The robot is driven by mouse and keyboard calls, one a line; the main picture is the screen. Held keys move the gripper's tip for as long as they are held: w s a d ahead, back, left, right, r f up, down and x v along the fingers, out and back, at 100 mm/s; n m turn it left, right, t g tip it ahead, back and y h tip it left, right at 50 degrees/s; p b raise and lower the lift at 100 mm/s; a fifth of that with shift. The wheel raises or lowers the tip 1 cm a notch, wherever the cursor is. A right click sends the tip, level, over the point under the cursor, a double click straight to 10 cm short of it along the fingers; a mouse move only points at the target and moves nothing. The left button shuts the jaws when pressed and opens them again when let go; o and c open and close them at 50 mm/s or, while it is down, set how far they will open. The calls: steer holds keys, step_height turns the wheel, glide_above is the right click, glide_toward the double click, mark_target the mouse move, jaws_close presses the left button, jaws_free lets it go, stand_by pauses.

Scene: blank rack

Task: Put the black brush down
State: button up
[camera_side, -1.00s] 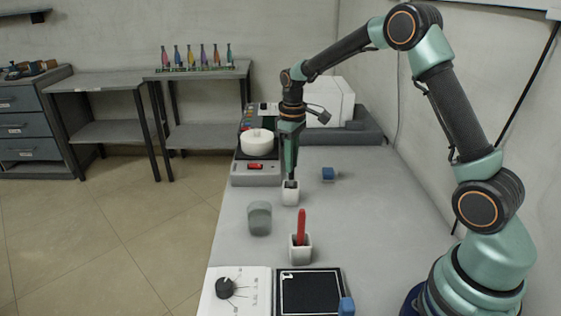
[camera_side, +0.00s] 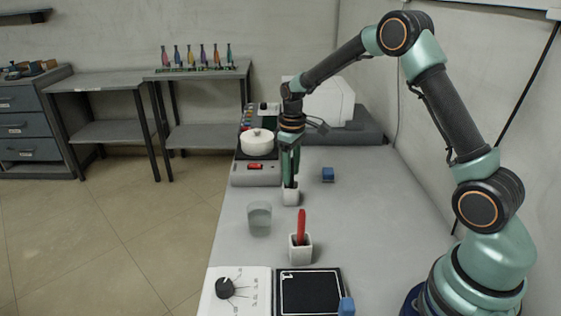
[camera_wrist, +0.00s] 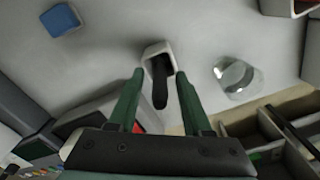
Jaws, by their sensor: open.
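The black brush (camera_wrist: 160,82) stands with its lower end in a white cup (camera_side: 290,197), which also shows in the wrist view (camera_wrist: 151,49). My gripper (camera_side: 290,178) is just above this cup in the side view. In the wrist view its two green fingers (camera_wrist: 159,76) are apart, one on each side of the brush, with a visible gap to it on both sides. In the side view the fingers hide most of the brush.
A clear glass (camera_side: 259,219) stands left of the cup. A second white cup (camera_side: 301,252) with a red brush (camera_side: 301,227) is in front. Blue cubes (camera_side: 328,174) (camera_side: 346,306) lie to the right.

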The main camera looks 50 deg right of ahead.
steer(key=shift+r, duration=0.15)
step_height(320, 180, up, 12)
steer(key=shift+r, duration=0.1)
steer(key=s+a+r+m+t, duration=0.1)
steer(key=s+a+r+t, duration=0.2)
steer(key=s+a+r, duration=0.45)
steer(key=s+a+f+m+t, duration=0.1)
steer(key=s+f+t, duration=0.1)
steer(key=s, duration=0.9)
steer(key=shift+f+m+t, duration=0.3)
steer(key=shift+f+m, duration=0.1)
steer(key=shift+f, duration=0.2)
